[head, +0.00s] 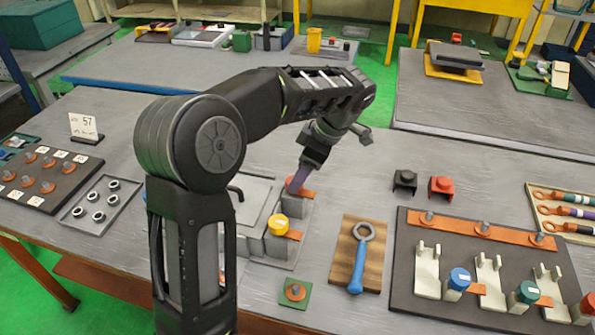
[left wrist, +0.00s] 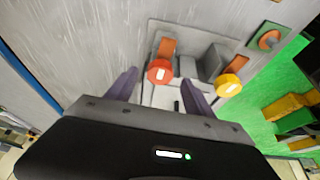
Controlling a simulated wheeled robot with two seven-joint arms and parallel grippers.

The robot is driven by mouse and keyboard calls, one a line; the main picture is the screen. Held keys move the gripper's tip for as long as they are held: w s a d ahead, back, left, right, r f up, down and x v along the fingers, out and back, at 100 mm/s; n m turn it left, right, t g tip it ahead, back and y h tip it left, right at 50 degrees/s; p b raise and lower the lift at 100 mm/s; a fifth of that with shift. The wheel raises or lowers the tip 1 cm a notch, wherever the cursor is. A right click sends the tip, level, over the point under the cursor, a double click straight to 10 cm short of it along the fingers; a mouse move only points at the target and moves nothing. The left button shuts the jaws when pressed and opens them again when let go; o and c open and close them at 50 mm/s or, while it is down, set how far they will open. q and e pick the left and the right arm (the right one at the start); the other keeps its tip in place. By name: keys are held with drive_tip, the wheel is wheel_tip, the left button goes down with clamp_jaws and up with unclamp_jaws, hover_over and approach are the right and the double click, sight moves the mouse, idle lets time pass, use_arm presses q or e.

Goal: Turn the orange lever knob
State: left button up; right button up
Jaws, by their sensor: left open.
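The orange lever knob (left wrist: 159,71) is a round orange-red disc with a pale mark, on a grey box-like fixture (left wrist: 190,45). My left gripper (left wrist: 160,92) is open, with one purple finger on each side of the knob in the left wrist view. I cannot tell whether the fingers touch it. In the head view my left gripper (head: 299,180) points down at the knob (head: 291,187), which it partly hides. A yellow knob (head: 278,224) sits on the same fixture, nearer the front; it also shows in the left wrist view (left wrist: 229,86). My right gripper is not in view.
A blue wrench (head: 359,265) lies on a wooden board to the right. A small green plate (head: 295,292) lies in front of the fixture. A dark board with blue and green knobs (head: 410,300) stands further right. My left arm hides part of the fixture's left side.

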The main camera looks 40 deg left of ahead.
sight(309, 193)
use_arm(q)
drive_tip(key=p+v, duration=0.3)
drive_tip(key=v, duration=0.2)
idle(0.5)
